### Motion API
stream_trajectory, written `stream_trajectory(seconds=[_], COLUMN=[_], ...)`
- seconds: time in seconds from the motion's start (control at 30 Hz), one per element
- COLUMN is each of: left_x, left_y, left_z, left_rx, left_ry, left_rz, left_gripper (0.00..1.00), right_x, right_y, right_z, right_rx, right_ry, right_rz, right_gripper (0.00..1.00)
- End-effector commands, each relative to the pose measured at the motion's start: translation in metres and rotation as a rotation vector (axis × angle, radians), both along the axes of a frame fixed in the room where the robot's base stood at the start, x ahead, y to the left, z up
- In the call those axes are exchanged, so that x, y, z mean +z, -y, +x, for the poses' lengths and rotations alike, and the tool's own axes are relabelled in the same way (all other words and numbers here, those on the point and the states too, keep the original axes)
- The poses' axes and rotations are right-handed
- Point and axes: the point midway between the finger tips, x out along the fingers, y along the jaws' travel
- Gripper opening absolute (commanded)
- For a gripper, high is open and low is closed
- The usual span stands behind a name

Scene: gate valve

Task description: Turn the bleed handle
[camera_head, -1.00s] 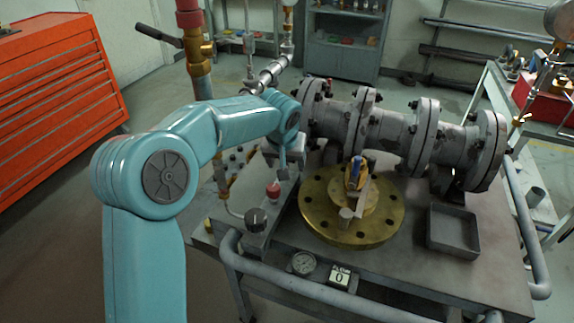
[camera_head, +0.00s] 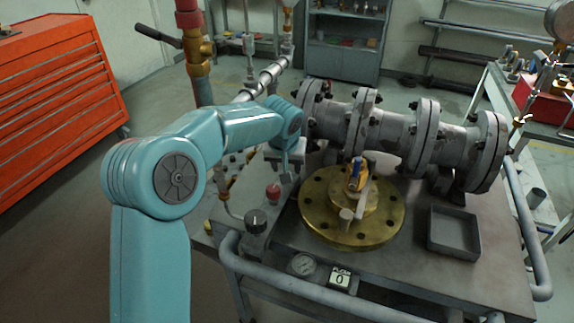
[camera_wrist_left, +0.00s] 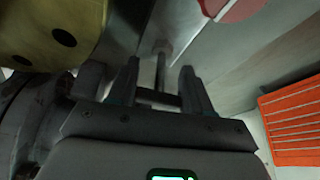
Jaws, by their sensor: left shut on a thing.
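My left arm reaches over the left side of the bench, with the left gripper (camera_head: 287,162) low beside the flanged pipe. In the left wrist view, the gripper (camera_wrist_left: 160,68) is shut on the dark crossbar of the bleed handle (camera_wrist_left: 158,97). A thin stem runs from this bar to a fitting above it in the picture. In the head view the handle is hidden by my gripper, so its angle there cannot be told. My right gripper is in neither view.
A brass flange (camera_head: 330,226) with a blue-topped part lies right of my gripper. The grey flanged pipe (camera_head: 395,132) stands behind. A red knob (camera_head: 273,192) and a black knob (camera_head: 255,221) are close in front. A grey tray (camera_head: 454,233) sits at the right.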

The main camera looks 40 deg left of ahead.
Motion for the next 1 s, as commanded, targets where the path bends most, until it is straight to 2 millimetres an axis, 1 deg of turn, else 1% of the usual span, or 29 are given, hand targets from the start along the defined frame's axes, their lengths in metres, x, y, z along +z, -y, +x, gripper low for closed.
stream_trajectory(seconds=[0.27, 0.47, 0.7, 1.0], left_x=[-0.002, -0.002, -0.003, -0.001], left_y=[0.001, 0.002, 0.003, 0.003], left_z=[-0.001, 0.000, 0.000, 0.000], left_rx=[0.041, 0.135, 0.349, 0.634], left_ry=[-0.004, -0.005, -0.005, -0.008], left_rz=[-0.002, -0.002, -0.002, 0.000], left_gripper=[0.19, 0.19, 0.19, 0.19], right_x=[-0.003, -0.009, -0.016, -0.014], right_y=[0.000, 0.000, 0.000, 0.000], right_z=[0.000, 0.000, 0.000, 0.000], right_rx=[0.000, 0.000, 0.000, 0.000], right_ry=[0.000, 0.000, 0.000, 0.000], right_rz=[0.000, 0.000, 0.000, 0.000], right_gripper=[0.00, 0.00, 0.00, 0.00])
